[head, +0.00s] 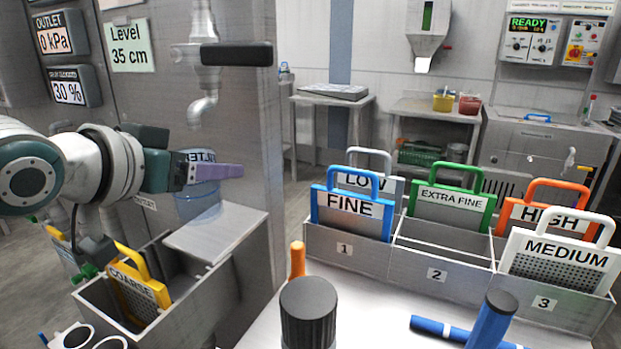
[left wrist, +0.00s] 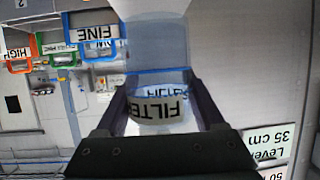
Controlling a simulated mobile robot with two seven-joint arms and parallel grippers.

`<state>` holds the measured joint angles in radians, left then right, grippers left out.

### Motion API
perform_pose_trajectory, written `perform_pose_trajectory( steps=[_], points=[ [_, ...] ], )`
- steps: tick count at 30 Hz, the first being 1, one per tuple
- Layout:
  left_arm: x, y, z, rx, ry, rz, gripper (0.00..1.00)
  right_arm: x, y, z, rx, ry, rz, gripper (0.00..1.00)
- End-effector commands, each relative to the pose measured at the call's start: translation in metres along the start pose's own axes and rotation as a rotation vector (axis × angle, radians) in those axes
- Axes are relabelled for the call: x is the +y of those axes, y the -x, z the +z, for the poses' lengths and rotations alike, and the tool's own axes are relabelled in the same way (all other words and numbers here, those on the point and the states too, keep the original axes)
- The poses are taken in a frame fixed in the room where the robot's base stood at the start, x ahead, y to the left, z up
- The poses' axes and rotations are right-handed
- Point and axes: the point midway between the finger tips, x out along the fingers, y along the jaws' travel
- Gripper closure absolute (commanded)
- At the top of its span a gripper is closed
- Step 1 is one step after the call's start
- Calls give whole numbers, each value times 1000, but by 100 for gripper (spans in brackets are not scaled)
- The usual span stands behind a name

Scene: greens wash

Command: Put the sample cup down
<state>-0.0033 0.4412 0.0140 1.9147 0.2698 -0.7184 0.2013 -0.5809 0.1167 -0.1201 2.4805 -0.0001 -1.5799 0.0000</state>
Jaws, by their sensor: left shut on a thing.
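The sample cup (head: 197,203) is clear and bluish with a blue rim and a white label that reads FILTER in part. My left gripper (head: 212,172) is shut on it, and one purple finger crosses in front of its upper part. My right gripper is not in view.
A steel bin (head: 190,308) with a yellow COARSE screen (head: 140,290) adjoins the ledge. A faucet (head: 203,105) hangs behind the cup. To the right, a numbered rack (head: 345,248) holds several coloured screens. A black-capped bottle (head: 308,310) stands on the front counter.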

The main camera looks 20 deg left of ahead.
Motion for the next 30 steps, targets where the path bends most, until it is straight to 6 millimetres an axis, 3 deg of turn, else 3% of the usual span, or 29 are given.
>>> perform_pose_trajectory(
  steps=[5,11,23,24,30],
  points=[
    [0,-14,-5,1,0,1,83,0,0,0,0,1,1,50],
    [0,-25,22,-3,1,0,83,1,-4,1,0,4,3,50],
    [0,-28,29,0,-1,1,83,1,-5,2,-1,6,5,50],
    [0,-28,29,0,-1,1,27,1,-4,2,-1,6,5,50],
    [0,-28,29,0,-1,1,5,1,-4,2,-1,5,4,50]
  ],
)
